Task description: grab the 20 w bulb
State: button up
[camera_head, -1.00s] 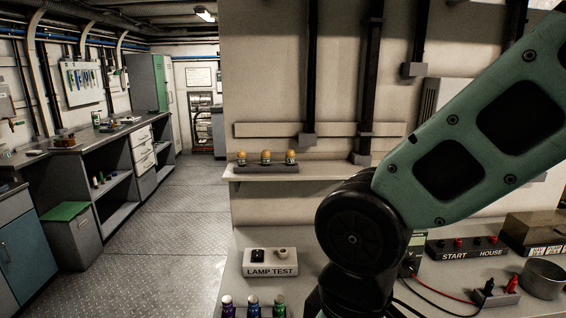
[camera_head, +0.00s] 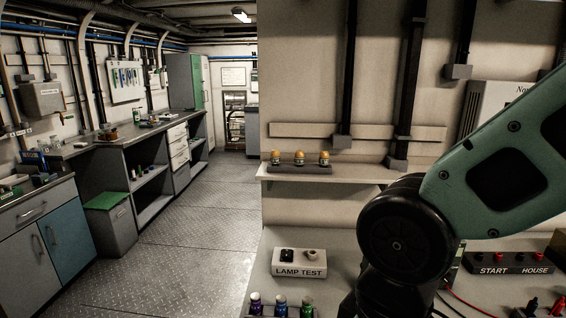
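Three small amber bulbs stand upright in a dark holder (camera_head: 299,168) on the wall shelf: a left bulb (camera_head: 275,157), a middle bulb (camera_head: 299,157) and a right bulb (camera_head: 324,157). Their markings are too small to read, so I cannot tell which is the 20 W one. A lamp test box (camera_head: 299,264) with a dark switch and a pale socket sits on the bench below. My teal arm crosses the right side of the view. My gripper is not in view.
Several small bottles (camera_head: 280,305) with coloured contents stand at the bench's front edge. A START/HOUSE panel (camera_head: 513,262) and cables lie at the right, partly behind my arm. Open metal floor (camera_head: 190,225) and a counter with cabinets (camera_head: 45,220) lie to the left.

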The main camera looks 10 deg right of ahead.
aim_at(275, 154)
jog(key=i+j+u, duration=0.85)
jog(key=i+j, duration=0.2)
